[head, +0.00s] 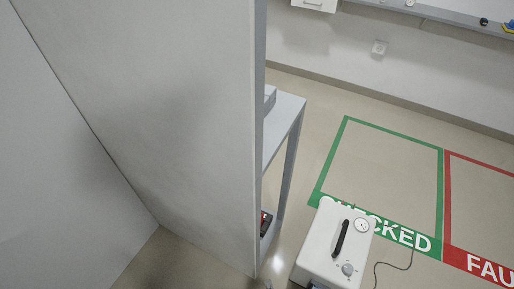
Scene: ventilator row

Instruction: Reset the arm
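Neither of my arms shows clearly in the head view, and no gripper can be made out. A white ventilator (335,246) stands at the bottom, right of the middle. It has a black handle (341,238) on top, a round dial and a grey knob. It overlaps the near edge of the green-outlined floor zone marked CHECKED (382,184). A dark cable (378,266) runs from its right side. Its lower part is cut off by the frame edge.
A tall grey-white partition (150,110) fills the left half. Behind its edge is a grey table (287,112), partly hidden, with a dark red item low down. A red zone marked FAU (484,264) is cut off at right. A wall shelf (440,14) runs along the back. Floor inside the green outline is mostly clear.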

